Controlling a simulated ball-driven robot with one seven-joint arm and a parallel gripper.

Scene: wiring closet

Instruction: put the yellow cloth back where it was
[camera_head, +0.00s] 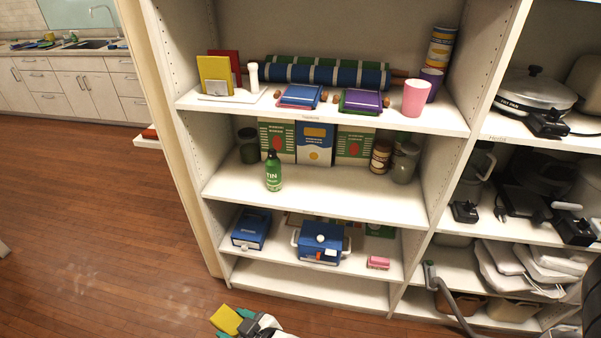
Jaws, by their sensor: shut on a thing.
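My gripper (233,322) is at the bottom edge of the view, low in front of the shelf unit. Its green-tipped fingers are shut on a flat yellow piece, the yellow cloth (226,319). The cloth is held apart from the shelves, with the wood floor behind it. The lower part of the gripper and arm is cut off by the frame. Another upright yellow piece (215,75) stands beside a red one (231,63) in a small white holder on the upper shelf. Folded blue (301,95) and purple (362,101) pieces lie on that shelf.
The white shelf unit (310,190) also carries a pink cup (415,98), jars, a green bottle (273,171), boxes and a blue pot (320,243). Its bottom shelf (305,285) is bare. Appliances fill the right bay. The floor (90,220) at left is clear.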

